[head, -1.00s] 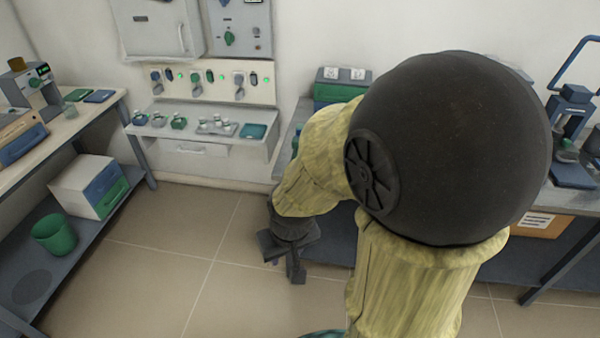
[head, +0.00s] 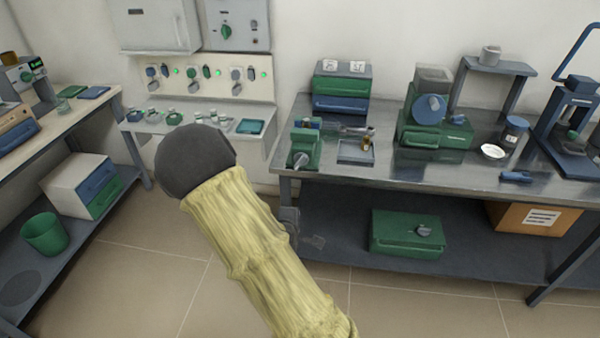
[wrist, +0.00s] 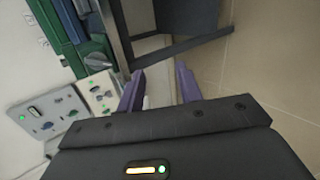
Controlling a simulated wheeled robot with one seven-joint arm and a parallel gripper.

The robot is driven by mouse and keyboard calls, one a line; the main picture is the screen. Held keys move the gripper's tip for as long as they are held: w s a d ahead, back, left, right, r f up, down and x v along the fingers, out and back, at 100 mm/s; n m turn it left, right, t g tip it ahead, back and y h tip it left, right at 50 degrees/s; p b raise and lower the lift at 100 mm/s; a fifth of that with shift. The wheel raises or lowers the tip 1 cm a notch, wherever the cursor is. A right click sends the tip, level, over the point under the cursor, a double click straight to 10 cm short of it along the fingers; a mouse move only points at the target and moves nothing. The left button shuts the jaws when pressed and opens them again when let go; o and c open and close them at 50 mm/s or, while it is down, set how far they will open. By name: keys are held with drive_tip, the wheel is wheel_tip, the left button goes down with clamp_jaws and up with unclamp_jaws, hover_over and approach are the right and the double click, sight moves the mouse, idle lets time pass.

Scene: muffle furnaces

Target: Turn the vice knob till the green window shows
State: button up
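The green vice (head: 305,148) stands at the left front corner of the metal bench. Its pale round knob (head: 299,160) faces the front. A green body with a grey round part, which looks like the vice (wrist: 97,48), shows at the upper left of the wrist view. No green window can be made out. My gripper (wrist: 160,80) has its two purple fingers apart with nothing between them.
A shallow tray (head: 356,152) with a small brown bottle (head: 368,139) sits right of the vice. Stacked drawers (head: 341,90) stand behind it. A green case (head: 407,233) lies on the lower shelf. A wall panel (head: 205,80) is at left. Floor in front is clear.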

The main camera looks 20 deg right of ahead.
sight(301, 162)
drive_tip(key=w+d+r+n+t+h+b, duration=0.1)
drive_tip(key=w+n+t, duration=0.4)
drive_tip(key=n, duration=0.6)
drive_tip(key=shift+w+r+t+h+b, duration=0.2)
drive_tip(key=shift+r+t+h+b, duration=0.6)
drive_tip(key=shift+t+h, duration=0.3)
drive_tip(key=x, duration=1.7)
drive_tip(key=shift+d+f, duration=0.1)
drive_tip(key=shift+d, duration=0.2)
clamp_jaws()
